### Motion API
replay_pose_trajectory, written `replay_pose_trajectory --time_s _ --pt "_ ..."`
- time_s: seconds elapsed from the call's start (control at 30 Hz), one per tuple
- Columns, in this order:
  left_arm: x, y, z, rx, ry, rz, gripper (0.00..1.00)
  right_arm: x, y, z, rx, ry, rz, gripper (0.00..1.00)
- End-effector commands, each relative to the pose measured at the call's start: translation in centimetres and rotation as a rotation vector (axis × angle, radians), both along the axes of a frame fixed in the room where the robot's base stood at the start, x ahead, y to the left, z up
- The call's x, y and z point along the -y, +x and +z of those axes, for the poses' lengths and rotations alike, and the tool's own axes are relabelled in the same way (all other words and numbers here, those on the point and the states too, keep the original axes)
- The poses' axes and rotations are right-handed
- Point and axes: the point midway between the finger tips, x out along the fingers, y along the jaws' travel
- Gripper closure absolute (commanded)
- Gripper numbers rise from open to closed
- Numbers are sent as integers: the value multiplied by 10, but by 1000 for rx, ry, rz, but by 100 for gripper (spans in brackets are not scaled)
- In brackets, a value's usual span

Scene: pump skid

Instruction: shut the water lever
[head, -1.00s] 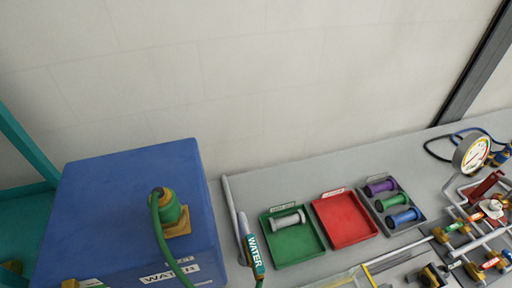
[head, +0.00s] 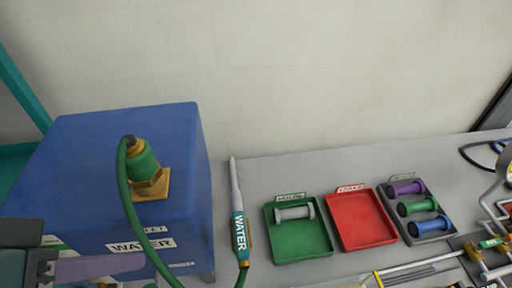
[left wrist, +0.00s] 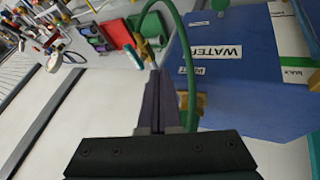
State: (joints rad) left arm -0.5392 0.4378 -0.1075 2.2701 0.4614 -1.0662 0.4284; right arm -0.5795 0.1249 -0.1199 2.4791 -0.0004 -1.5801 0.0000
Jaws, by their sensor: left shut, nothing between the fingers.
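The blue water tank (head: 130,185) stands at the left of the head view, with a WATER label on its front; it also fills the right of the left wrist view (left wrist: 255,95). A green hose (head: 121,190) runs from a green and brass fitting (head: 146,170) on its top. A brass part (left wrist: 190,105) shows beside my fingers in the left wrist view; I cannot tell whether it is the water lever. My left gripper (head: 141,262) is shut and empty, in front of the tank's lower front; its fingers also show in the left wrist view (left wrist: 157,76). My right gripper is not in view.
A WATER-labelled wand (head: 239,220) lies right of the tank on the grey bench (head: 350,170). A green tray (head: 300,245), a red tray (head: 362,222) and a grey spool holder (head: 436,238) follow. Pipes and valves (head: 485,255) crowd the far right.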

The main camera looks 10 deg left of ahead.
Motion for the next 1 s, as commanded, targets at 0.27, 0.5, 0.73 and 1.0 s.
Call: replay_pose_trajectory --time_s 0.27,0.5,0.73,1.0 --pt "-1 7 -12 6 -72 48 100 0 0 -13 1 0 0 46" --pt "0 8 -12 6 -71 48 100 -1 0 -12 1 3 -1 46" --pt "8 19 -30 6 -72 49 100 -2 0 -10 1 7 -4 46" --pt "26 44 -71 5 -71 47 100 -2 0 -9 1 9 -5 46"
